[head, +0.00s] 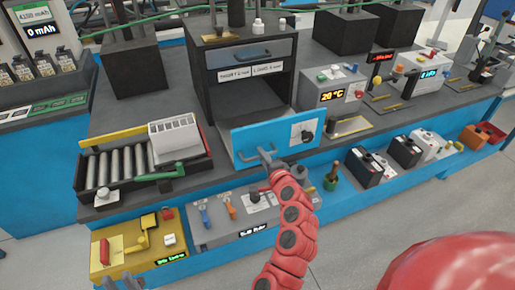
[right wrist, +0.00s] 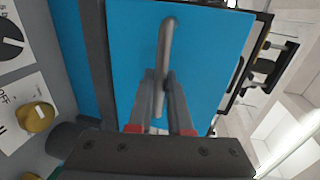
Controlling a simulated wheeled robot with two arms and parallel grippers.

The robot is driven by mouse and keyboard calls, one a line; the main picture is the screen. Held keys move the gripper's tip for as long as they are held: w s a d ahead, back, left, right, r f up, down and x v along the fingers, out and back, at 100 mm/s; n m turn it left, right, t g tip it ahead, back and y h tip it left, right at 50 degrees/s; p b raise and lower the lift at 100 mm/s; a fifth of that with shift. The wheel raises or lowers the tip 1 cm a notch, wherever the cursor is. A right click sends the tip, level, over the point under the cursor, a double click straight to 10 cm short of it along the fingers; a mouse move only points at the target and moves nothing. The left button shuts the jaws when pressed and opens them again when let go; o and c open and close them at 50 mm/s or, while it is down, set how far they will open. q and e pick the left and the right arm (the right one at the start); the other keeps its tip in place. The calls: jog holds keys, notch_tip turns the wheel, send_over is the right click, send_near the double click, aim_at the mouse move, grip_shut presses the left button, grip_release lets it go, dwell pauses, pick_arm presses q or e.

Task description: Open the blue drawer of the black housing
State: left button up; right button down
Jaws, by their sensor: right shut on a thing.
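The black housing (head: 205,85) stands at the middle of the bench in the head view. Its blue drawer (head: 294,122) is low in it, and the blue front stands out forward of the black body. A grey bar handle (right wrist: 168,40) crosses the blue front in the right wrist view. My right gripper (head: 268,158) is at the left part of the blue front, its fingers (right wrist: 163,105) shut on the handle. My left gripper (head: 121,284) shows only as dark tips at the bottom left edge, away from the housing; most of it is cut off.
A roller tray (head: 120,172) with a white finned block (head: 175,138) is left of the drawer. A yellow box (head: 128,243) and a grey panel with tools (head: 220,222) are in front. A grey temperature box (head: 331,92) is to the right.

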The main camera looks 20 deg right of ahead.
jog(key=shift+v, duration=0.9)
jog(key=shift+f, duration=0.2)
jog(key=c, duration=0.8)
grip_release()
jog(key=shift+a, duration=0.1)
jog(key=shift+c, duration=0.2)
